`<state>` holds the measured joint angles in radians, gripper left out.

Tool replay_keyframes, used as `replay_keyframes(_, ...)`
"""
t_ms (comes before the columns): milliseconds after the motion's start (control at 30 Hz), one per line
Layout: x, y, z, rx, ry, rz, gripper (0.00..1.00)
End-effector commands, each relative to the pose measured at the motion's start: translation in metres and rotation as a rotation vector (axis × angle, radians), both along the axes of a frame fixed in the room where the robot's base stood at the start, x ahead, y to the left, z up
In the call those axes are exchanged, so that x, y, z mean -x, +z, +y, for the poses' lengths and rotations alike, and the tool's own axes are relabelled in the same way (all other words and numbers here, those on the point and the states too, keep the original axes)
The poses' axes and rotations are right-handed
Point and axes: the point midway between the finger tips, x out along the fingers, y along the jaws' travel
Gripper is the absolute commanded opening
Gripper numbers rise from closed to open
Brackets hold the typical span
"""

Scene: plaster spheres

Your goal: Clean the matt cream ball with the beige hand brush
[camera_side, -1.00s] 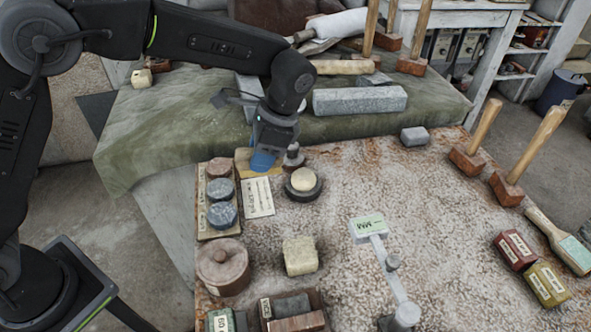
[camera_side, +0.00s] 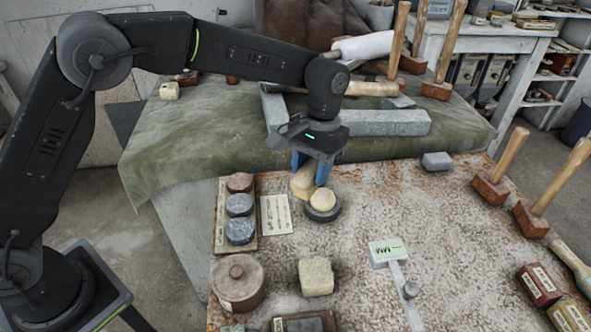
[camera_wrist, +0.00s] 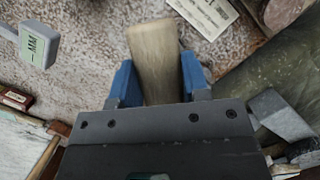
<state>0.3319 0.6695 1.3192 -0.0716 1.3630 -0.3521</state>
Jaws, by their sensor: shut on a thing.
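The matt cream ball (camera_side: 323,200) sits in a dark round ring stand (camera_side: 322,213) on the speckled work surface. My gripper (camera_side: 310,171) is just behind and a little left of the ball in the side view. Its blue fingers are shut on the beige hand brush (camera_side: 302,181), which hangs down close to the ball. I cannot tell whether brush and ball touch. In the wrist view the brush (camera_wrist: 154,50) stands out between the two blue fingers, and the ball cannot be made out there.
A rack of round pucks (camera_side: 239,205) and a paper label (camera_side: 276,215) lie left of the ball. A lidded pot (camera_side: 237,281), a cream block (camera_side: 316,277) and a stand with a green label (camera_side: 386,251) are nearer. A grey stone bar (camera_side: 395,123) lies behind.

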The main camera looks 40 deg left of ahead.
Motion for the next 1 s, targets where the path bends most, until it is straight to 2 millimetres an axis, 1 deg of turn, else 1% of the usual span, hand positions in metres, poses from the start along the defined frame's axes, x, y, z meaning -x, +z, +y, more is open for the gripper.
replay_keyframes(100,-0.008,0.004,-0.012,-0.009,0.222,-0.041,0.17)
replay_keyframes(200,-0.013,0.007,-0.019,-0.021,0.385,-0.069,0.17)
replay_keyframes(300,-0.018,0.008,-0.025,-0.036,0.512,-0.090,0.17)
replay_keyframes(400,-0.021,0.010,-0.028,-0.047,0.599,-0.104,0.17)
replay_keyframes(567,-0.023,0.010,-0.031,-0.058,0.664,-0.112,0.17)
replay_keyframes(667,-0.024,0.005,-0.030,-0.059,0.671,-0.111,0.17)
replay_keyframes(1000,-0.030,-0.024,-0.023,-0.060,0.670,-0.111,0.17)
